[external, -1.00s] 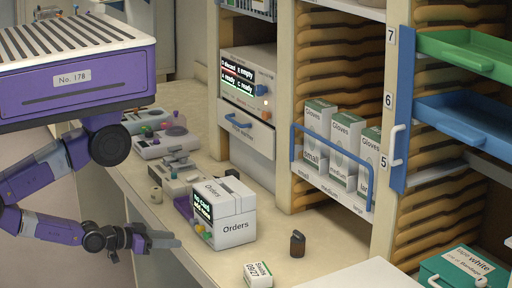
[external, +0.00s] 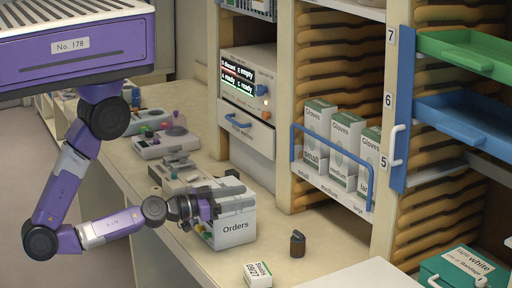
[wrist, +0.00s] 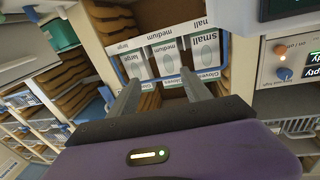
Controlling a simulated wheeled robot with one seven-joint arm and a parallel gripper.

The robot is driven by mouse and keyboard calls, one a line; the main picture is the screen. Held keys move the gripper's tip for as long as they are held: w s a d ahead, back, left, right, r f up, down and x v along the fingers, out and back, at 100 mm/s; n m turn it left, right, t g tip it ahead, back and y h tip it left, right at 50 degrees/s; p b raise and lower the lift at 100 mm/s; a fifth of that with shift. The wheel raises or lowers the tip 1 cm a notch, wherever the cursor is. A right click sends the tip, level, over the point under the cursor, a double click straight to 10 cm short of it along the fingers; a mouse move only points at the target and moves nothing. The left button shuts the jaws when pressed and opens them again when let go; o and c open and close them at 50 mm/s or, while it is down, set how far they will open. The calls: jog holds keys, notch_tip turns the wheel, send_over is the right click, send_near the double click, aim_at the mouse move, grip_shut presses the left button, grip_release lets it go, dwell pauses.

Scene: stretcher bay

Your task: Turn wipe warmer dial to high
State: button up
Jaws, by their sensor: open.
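A white appliance (external: 247,82) with a dark lit display stands in the shelf bay at the back centre and looks like the wipe warmer. Its front bears a blue knob (external: 262,90) and, lower, an orange knob (external: 266,115). In the wrist view, which is upside down, the blue knob (wrist: 285,74) and orange knob (wrist: 281,49) show at the right edge. I cannot read the dial setting. My gripper (external: 238,194) is open and empty, overlapping the top of the Orders box in the external view, apart from the knobs. In the wrist view, my gripper (wrist: 160,77) points towards the glove boxes.
The white Orders box (external: 236,228) stands on the counter, partly hidden by my gripper. Glove boxes (external: 342,143) sit behind a blue rail to the right. A dark bottle (external: 297,244) and a small white box (external: 257,274) stand near the front. A drawer (external: 245,124) is below the appliance.

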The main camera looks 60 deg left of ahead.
jog(key=w+r+m+t+h, duration=0.1)
jog(key=w+r+m+h, duration=0.15)
jog(key=w+r, duration=0.65)
jog(key=n+g+y+b, duration=0.1)
jog(key=n+y+b, duration=0.4)
jog(key=y+b, duration=0.1)
send_near(257, 90)
jog(key=w, duration=0.1)
jog(key=shift+w+a+r+p, duration=0.1)
jog(key=shift+w+p, duration=0.5)
jog(key=shift+w, duration=1.45)
jog(key=shift+w+a+r+p, duration=0.1)
jog(key=shift+w+p, duration=0.45)
jog(key=shift+w, duration=1.5)
jog(key=shift+f, duration=0.1)
grip_shut()
